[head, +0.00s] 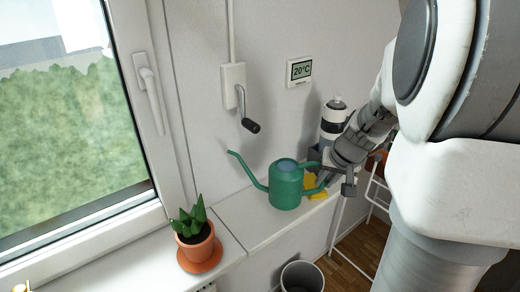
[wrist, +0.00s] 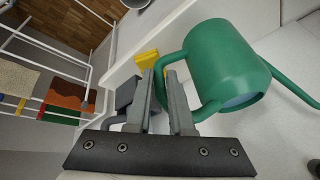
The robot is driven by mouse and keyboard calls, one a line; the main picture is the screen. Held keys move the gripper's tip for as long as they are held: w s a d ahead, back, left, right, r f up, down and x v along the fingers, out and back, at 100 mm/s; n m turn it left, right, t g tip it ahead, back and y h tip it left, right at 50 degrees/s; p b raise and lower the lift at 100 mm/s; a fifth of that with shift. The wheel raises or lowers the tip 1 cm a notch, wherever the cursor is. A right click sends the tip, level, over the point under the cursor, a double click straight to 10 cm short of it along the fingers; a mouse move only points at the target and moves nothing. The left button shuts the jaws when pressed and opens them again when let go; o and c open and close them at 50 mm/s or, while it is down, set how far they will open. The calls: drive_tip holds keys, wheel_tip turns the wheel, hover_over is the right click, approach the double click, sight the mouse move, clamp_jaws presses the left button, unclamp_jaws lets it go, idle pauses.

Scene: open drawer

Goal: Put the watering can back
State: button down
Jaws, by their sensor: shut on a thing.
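The green watering can (head: 286,186) is at the right part of the white sill, upright, with its long spout pointing left towards the wall. I cannot tell whether its base touches the sill. My gripper (head: 326,176) is at its right side, shut on the handle. In the wrist view the can (wrist: 222,62) fills the upper right, and the two fingers of my gripper (wrist: 172,88) close around the green handle.
A potted plant (head: 195,240) on an orange saucer stands on the sill to the left. A yellow object (head: 316,190), a grey holder and a black-and-white bottle (head: 333,118) are close behind my gripper. A bin (head: 302,277) stands below. The sill between plant and can is clear.

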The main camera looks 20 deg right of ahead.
sight(312, 191)
drive_tip(key=w+a+f, duration=0.2)
drive_tip(key=w, duration=0.1)
drive_tip(key=shift+s+f+b, duration=0.1)
drive_tip(key=shift+f+b, duration=0.35)
drive_tip(key=shift+f, duration=1.55)
drive_tip(key=c, duration=0.8)
unclamp_jaws()
drive_tip(key=shift+s, duration=0.1)
drive_tip(key=p+v, duration=0.2)
drive_tip(key=v, duration=1)
